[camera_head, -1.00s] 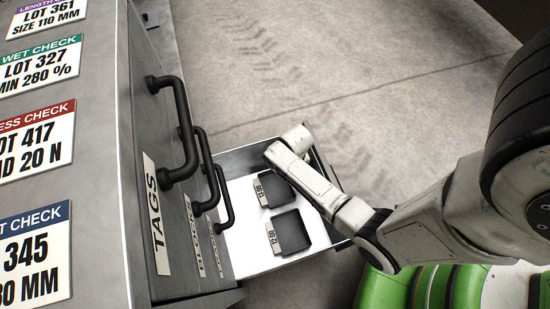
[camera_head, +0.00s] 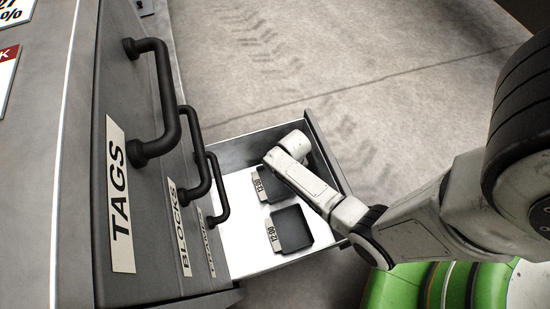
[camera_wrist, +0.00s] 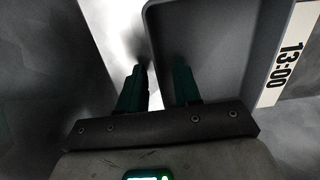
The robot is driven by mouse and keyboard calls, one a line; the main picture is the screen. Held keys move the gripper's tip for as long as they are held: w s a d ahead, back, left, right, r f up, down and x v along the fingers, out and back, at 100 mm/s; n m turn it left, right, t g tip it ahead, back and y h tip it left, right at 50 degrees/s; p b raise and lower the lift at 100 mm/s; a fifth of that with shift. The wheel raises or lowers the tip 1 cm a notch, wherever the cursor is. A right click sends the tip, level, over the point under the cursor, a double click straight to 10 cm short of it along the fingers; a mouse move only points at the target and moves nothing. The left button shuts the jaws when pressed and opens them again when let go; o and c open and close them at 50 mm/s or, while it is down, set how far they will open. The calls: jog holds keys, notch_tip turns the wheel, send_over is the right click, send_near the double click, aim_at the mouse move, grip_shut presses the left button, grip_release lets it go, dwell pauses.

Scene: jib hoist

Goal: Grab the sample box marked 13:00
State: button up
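The sample box marked 13:00 (camera_head: 266,190) is a small dark open-topped box with a white label, lying in the pulled-out drawer (camera_head: 239,247). My arm covers its right part in the head view. In the wrist view the 13:00 box (camera_wrist: 213,40) fills the upper middle, its label at the right. My gripper (camera_wrist: 160,70) is open, with the box's left wall between its two dark green fingers. The right finger is over the box's inside, the left finger outside. Contact with the wall cannot be told. In the head view the fingers are hidden behind my arm.
A similar box marked 12:00 (camera_head: 290,228) lies nearer in the same drawer. Shut drawer fronts marked TAGS (camera_head: 121,200) and BLOCKS (camera_head: 181,232), with protruding black handles, stand at the left. Bare concrete floor (camera_head: 400,60) lies beyond the drawer.

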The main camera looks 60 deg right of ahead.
grip_shut()
jog(key=shift+r, duration=0.1)
dwell(0.4)
